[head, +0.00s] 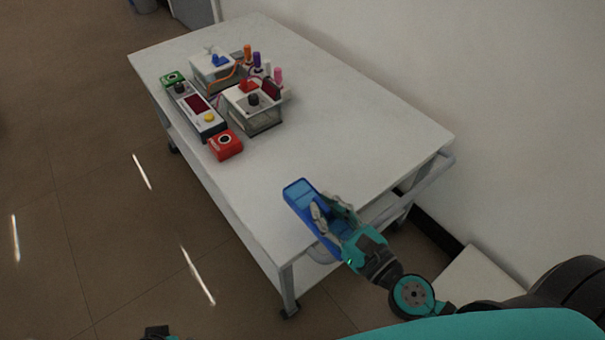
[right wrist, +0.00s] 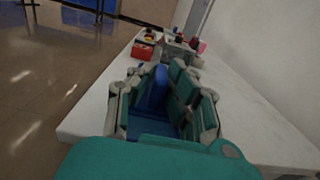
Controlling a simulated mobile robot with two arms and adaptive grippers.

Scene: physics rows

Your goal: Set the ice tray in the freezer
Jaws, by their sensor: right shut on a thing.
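A blue tray (head: 299,193), which I take for the ice tray, is in my right gripper (head: 327,208) over the near end of the white cart. The gripper is shut on it. Its far end sticks out past the fingers, and the rest is partly hidden by them. In the right wrist view the blue tray (right wrist: 158,88) stands between the fingers of the right gripper (right wrist: 168,90). I cannot tell whether the tray touches the cart top. No freezer shows in either view.
The white cart (head: 330,120) has a clear near half. Its far left part holds a control box (head: 196,108), a red box (head: 225,145), a green box (head: 173,78) and clear containers (head: 253,107). A wall (head: 400,50) runs along the cart's right side. Brown floor (head: 90,200) lies open at left.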

